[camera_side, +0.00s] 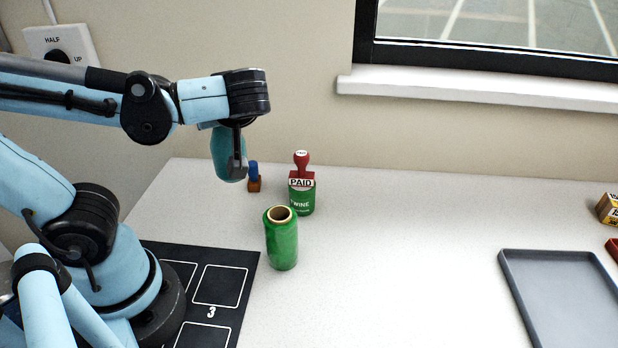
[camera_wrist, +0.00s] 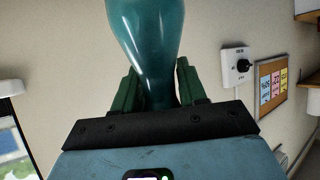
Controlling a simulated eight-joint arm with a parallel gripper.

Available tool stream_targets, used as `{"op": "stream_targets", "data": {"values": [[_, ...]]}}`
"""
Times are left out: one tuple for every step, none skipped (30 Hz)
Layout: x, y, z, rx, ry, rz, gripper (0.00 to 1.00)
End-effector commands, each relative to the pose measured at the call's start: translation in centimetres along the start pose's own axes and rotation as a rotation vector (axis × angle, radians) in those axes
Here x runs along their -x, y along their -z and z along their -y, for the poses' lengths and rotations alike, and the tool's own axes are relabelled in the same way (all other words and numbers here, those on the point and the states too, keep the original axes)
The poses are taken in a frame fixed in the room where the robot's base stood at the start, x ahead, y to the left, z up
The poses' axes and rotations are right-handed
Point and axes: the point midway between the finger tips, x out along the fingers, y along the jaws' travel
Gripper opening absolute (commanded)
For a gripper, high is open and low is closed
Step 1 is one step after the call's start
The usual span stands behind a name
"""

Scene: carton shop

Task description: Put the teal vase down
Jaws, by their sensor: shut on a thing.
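The teal vase (camera_side: 222,153) is held in my gripper (camera_side: 238,165) above the back left of the table, clear of the surface. In the wrist view the glossy vase (camera_wrist: 148,40) stands between the two dark green fingers of my gripper (camera_wrist: 160,88), which are shut on it. The vase's far end is cut off by the top edge of that view. In the side view a finger hides part of the vase.
Near it stand a small blue-topped wooden stamp (camera_side: 254,178), a red-handled PAID stamp (camera_side: 302,180) and a green spool (camera_side: 281,240). A black mat with white squares (camera_side: 240,275) lies front left. A grey tray (camera_side: 507,262) is at right. The table's middle (camera_side: 410,250) is clear.

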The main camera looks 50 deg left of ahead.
Motion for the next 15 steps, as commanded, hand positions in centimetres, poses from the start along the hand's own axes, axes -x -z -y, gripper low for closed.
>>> {"op": "stream_targets", "data": {"values": [[-0.3, -0.6, -0.1, 0.000, -0.001, 0.000, 0.00], [-0.5, -0.9, -0.1, 0.000, -0.001, 0.000, 0.00], [-0.6, -1.2, -0.1, -0.001, -0.001, 0.000, 0.00], [-0.7, -1.4, -0.1, -0.001, -0.001, 0.000, 0.00], [-0.8, -1.6, -0.1, -0.001, -0.001, 0.000, 0.00], [-0.9, -1.7, -0.1, -0.001, -0.002, 0.000, 0.00], [-1.0, -1.9, -0.1, -0.001, -0.002, 0.000, 0.00], [-1.1, -2.0, 0.0, -0.001, -0.002, 0.000, 0.00], [-1.2, -2.2, 0.0, -0.001, -0.002, 0.000, 0.00], [-1.2, -2.3, -0.1, -0.001, -0.002, 0.000, 0.00], [-1.4, -2.5, -0.1, -0.001, -0.002, 0.000, 0.00], [-1.5, -2.8, -0.1, -0.001, -0.002, 0.000, 0.00], [-1.7, -3.1, -0.1, -0.001, -0.002, 0.000, 0.00], [-1.8, -3.4, -0.1, -0.001, -0.002, 0.000, 0.00], [-2.1, -3.9, -0.1, -0.001, -0.002, 0.000, 0.00]]}}
